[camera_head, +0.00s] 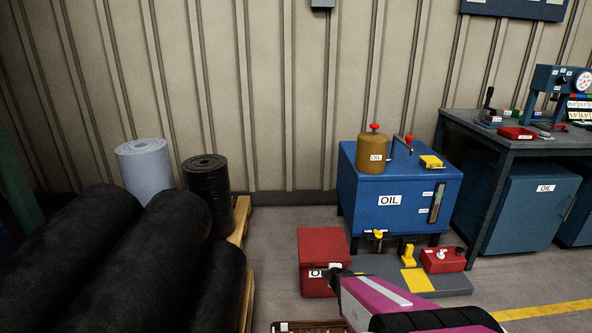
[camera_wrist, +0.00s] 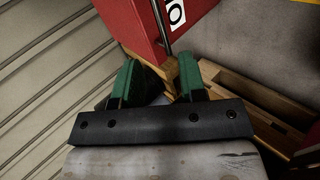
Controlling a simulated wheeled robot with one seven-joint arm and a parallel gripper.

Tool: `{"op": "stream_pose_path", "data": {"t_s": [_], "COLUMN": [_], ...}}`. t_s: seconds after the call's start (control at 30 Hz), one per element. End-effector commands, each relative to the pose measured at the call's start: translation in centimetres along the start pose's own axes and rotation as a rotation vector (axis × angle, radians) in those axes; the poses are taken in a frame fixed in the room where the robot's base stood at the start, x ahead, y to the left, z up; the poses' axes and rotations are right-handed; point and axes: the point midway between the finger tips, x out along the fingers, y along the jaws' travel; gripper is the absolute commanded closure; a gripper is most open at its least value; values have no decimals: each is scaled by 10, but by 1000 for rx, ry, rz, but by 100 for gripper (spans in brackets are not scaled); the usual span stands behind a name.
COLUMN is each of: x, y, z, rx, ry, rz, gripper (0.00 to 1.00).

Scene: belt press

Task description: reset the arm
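My gripper (camera_wrist: 158,82) shows in the wrist view with two green fingers standing apart and nothing clearly held between them. A red box (camera_wrist: 130,25) with a black-and-white label and a grey rod along it lies beyond the fingers. In the head view my magenta arm (camera_head: 385,300) reaches in from the bottom edge. Its dark far end overlaps the lower right of the red box (camera_head: 322,248) on the floor. The fingers cannot be made out in the head view.
Black rolls (camera_head: 130,265) fill the left. A workbench (camera_head: 520,140) stands at right. A wooden tray (camera_wrist: 250,105) lies right of the fingers in the wrist view.

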Motion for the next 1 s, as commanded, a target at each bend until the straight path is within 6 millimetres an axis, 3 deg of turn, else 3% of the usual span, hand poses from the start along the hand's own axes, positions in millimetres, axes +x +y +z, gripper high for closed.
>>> {"op": "stream_pose_path", "data": {"t_s": [0.37, 0.7, 0.83, 1.0], "x": [-85, -186, -210, -220], "y": [40, 62, 66, 68], "z": [-6, -8, -8, -8], "rx": [663, 1218, 1330, 1380], "ry": [-152, -519, -628, -681], "rz": [-361, -589, -618, -628], "gripper": [62, 62, 62, 62]}}
